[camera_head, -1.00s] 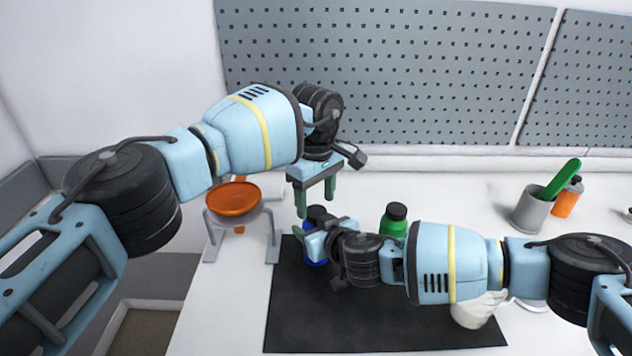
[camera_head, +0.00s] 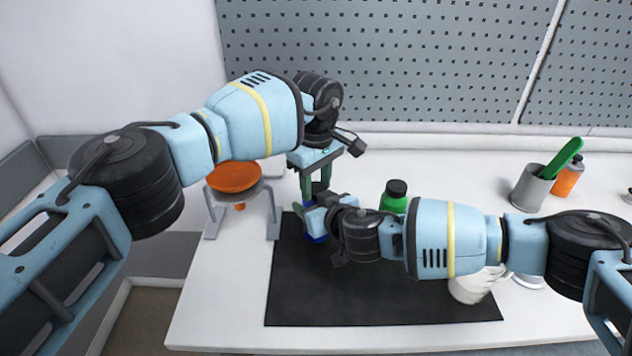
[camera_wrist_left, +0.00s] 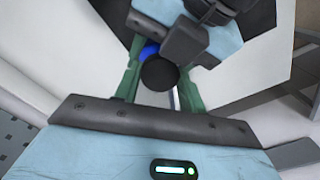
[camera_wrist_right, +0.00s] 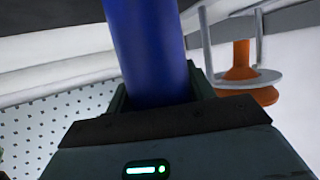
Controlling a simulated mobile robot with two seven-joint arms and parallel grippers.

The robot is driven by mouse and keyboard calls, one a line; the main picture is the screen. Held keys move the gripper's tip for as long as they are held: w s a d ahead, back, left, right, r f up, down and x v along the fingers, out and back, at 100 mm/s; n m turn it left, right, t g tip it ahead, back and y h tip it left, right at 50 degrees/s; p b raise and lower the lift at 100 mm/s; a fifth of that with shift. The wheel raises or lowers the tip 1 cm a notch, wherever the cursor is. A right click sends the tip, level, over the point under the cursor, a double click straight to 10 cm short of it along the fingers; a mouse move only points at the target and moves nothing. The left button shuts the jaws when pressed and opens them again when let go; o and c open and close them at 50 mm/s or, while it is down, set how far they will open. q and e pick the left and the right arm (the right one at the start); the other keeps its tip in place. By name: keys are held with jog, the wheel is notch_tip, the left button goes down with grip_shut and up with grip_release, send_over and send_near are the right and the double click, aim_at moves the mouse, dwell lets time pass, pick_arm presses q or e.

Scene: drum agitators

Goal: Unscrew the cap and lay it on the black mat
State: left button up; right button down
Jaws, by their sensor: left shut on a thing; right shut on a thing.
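A blue bottle (camera_head: 315,239) with a black cap (camera_head: 320,187) stands at the back left of the black mat (camera_head: 390,305), partly hidden by my right gripper. My left gripper (camera_head: 318,198) points down from above, with its green fingers on either side of the cap and shut on it. The left wrist view shows the round cap (camera_wrist_left: 159,74) between the fingers, with a little blue beside it. My right gripper (camera_head: 311,221) comes in from the right and is shut on the bottle's body, which fills the middle of the right wrist view (camera_wrist_right: 148,50).
A green bottle (camera_head: 393,203) with a black cap stands behind my right arm. An orange funnel (camera_head: 234,177) sits in a grey stand left of the mat. A grey cup (camera_head: 531,188) and orange bottle (camera_head: 568,178) stand at right. The mat's front is clear.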

pick_arm(q)
jog(key=shift+n, duration=1.7)
jog(key=o, duration=1.1)
jog(key=shift+r, duration=2.3)
jog(key=shift+c, duration=0.2)
jog(key=shift+r+m, duration=1.7)
jog(key=shift+r, duration=0.05)
jog(key=shift+f, duration=4.05)
